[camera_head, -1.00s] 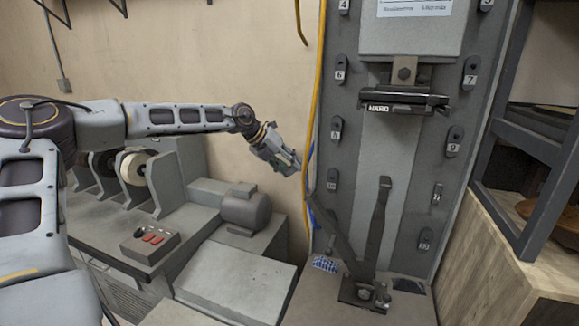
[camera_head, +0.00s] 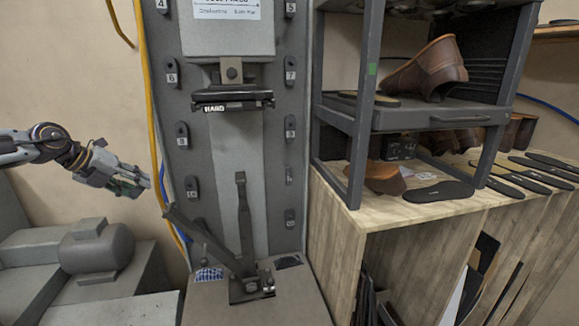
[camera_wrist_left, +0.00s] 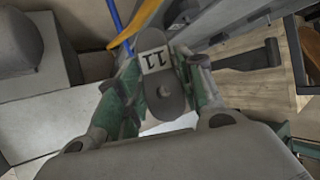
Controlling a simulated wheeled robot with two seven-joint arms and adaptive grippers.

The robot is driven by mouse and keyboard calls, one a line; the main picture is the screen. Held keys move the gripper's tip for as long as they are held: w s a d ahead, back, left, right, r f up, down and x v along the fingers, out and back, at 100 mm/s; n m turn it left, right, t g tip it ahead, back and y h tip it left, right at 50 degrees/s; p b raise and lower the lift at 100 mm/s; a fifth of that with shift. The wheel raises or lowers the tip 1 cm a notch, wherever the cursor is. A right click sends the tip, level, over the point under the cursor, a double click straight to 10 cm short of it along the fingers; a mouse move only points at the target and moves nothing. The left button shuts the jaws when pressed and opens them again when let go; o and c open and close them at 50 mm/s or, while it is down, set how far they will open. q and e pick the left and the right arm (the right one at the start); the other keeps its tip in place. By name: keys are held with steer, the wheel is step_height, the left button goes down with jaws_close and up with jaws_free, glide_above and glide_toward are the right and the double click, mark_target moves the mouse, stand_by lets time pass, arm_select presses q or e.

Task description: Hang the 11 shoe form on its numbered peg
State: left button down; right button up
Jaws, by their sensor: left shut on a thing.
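The shoe form (camera_wrist_left: 158,80) is a small dark grey rounded piece with a white label reading 11, upside down in the left wrist view. It sits between the green-sided fingers of my left gripper (camera_head: 136,182), which is shut on it. In the left wrist view the fingers (camera_wrist_left: 163,92) flank the form. In the head view the gripper is left of the grey machine panel (camera_head: 170,112), apart from it; the form is too small to make out there. Dark numbered forms hang in two columns on the panel. Below the 9 form (camera_head: 290,130), the peg's number is too small to read.
A black bracket marked HARD (camera_head: 232,100) juts from the panel's middle. Dark levers (camera_head: 243,225) rise below it. A yellow hose (camera_head: 150,110) runs along the panel's left edge, beside my gripper. A grey shelf rack (camera_head: 362,110) with shoes stands at right.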

arm_select(q)
steer(key=shift+s+f, duration=0.2)
steer(key=shift+s, duration=0.25)
steer(key=shift+s+f, duration=0.15)
steer(key=s+a+f, duration=0.9)
steer(key=a+f, duration=0.1)
steer(key=a, duration=0.2)
stand_by(2.4)
